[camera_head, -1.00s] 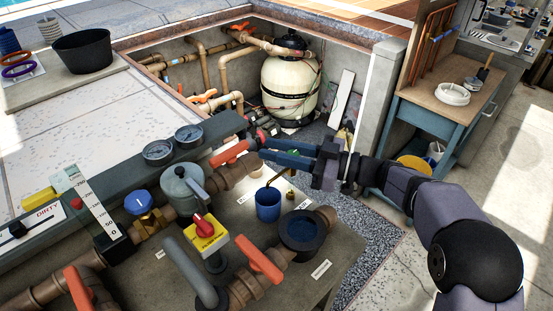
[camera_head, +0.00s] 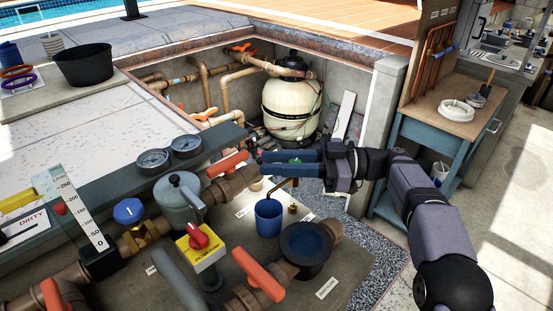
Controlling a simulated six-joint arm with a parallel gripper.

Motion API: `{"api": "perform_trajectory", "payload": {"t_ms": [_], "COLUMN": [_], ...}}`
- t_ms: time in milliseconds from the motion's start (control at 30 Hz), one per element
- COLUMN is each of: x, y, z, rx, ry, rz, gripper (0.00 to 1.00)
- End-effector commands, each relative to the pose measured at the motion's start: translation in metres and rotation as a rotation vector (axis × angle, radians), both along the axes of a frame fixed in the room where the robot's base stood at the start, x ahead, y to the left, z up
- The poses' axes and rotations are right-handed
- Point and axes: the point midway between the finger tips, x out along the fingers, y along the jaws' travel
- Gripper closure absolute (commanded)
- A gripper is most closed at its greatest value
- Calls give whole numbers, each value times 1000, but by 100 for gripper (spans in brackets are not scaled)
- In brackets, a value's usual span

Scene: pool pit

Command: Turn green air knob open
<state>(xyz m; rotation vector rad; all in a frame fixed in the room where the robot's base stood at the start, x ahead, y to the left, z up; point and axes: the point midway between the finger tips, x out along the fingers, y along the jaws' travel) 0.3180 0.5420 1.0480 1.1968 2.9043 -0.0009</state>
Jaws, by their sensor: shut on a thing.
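My gripper (camera_head: 264,162) has long blue fingers and reaches in from the right, above the back end of the grey bench. Its jaws are shut on the green air knob (camera_head: 295,160), of which only a small green patch shows between the fingers. The rest of the knob is hidden by the fingers, so I cannot tell its angle. A bent brass pipe below the fingers leads down to a blue cup (camera_head: 268,217).
Left of the fingers is an orange valve handle (camera_head: 228,164). In front stand a yellow switch box with a red knob (camera_head: 198,237), a dark round basket (camera_head: 306,248) and another orange handle (camera_head: 258,274). Two gauges (camera_head: 170,152) sit on the left ledge. A cream tank (camera_head: 291,110) stands behind.

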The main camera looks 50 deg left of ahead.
Motion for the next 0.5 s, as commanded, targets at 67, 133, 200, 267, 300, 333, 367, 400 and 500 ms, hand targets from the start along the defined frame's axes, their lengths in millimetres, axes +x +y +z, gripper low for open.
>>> {"api": "perform_trajectory", "payload": {"t_ms": [67,133,200,267,300,333,367,400,500], "x": [-1,-1,-1,-2,-2,-2,-2,-2,-3], "y": [0,-1,-1,-2,-2,-2,-2,-2,-3], "z": [2,2,2,2,3,2,3,2,2], "rx": [-2,-2,-1,-2,-1,-2,-1,-1,-1], "ry": [2,1,1,2,1,2,1,1,1], "rz": [21,37,53,66,74,80,86,94,110], "gripper": [99,99,99,99,99,99,99,99,99]}}
